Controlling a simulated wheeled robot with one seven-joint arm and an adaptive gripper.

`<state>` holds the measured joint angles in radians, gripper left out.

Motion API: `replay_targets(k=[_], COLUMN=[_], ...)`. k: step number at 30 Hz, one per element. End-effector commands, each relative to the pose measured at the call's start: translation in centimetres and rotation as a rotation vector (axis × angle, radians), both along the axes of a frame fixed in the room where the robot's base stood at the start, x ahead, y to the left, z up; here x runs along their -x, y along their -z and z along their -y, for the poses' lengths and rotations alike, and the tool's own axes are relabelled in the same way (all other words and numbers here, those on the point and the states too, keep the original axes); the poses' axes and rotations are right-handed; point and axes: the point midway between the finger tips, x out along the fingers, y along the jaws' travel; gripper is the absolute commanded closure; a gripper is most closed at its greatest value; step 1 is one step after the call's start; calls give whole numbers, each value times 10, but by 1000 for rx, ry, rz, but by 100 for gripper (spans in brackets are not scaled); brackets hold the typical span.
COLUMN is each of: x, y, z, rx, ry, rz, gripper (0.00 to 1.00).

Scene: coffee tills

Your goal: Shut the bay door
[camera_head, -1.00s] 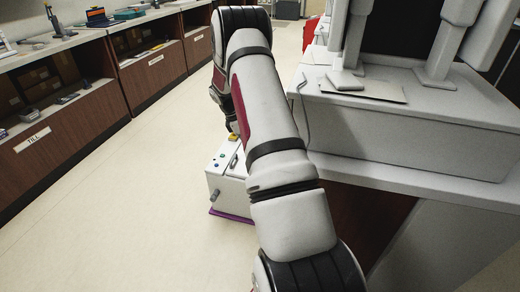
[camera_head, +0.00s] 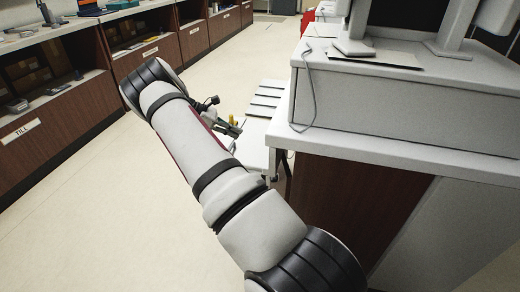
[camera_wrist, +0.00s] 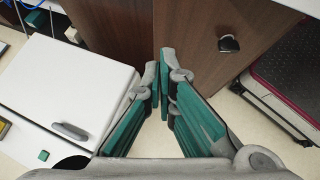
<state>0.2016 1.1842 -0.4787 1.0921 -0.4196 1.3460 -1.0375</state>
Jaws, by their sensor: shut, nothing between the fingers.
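A white box-like unit stands low beside the counter in the head view (camera_head: 262,98). In the wrist view its white panel (camera_wrist: 70,75) fills the left, with a grey handle (camera_wrist: 70,131) near the lower edge. A brown panel (camera_wrist: 205,30) with a dark handle or lock (camera_wrist: 228,43) is ahead. I cannot tell which panel is the bay door, or whether it is fully shut. My gripper (camera_wrist: 160,72) is shut and empty, to the right of the white panel and in front of the brown panels. In the head view my gripper (camera_head: 228,126) is partly hidden by my arm.
The counter (camera_head: 380,150) with screens stands at right, with a cable hanging down its side. Brown till cabinets (camera_head: 75,130) with open shelves line the left. The pale floor (camera_head: 90,220) between them is clear. A dark, pink-edged surface (camera_wrist: 290,75) shows at the wrist view's right.

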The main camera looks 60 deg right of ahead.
Motion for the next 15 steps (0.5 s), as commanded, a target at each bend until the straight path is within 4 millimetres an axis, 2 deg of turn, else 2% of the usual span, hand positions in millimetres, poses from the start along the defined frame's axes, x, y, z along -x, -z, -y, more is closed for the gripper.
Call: replay_targets(k=[1, 6, 11, 15], x=[-9, -17, -9, 7], y=[6, 3, 9, 22], z=[-5, -11, -4, 10], rx=[36, 93, 96, 94], ry=[-13, -24, -22, -21], rz=[-25, -60, -63, -64], gripper=[100, 100, 100, 100])
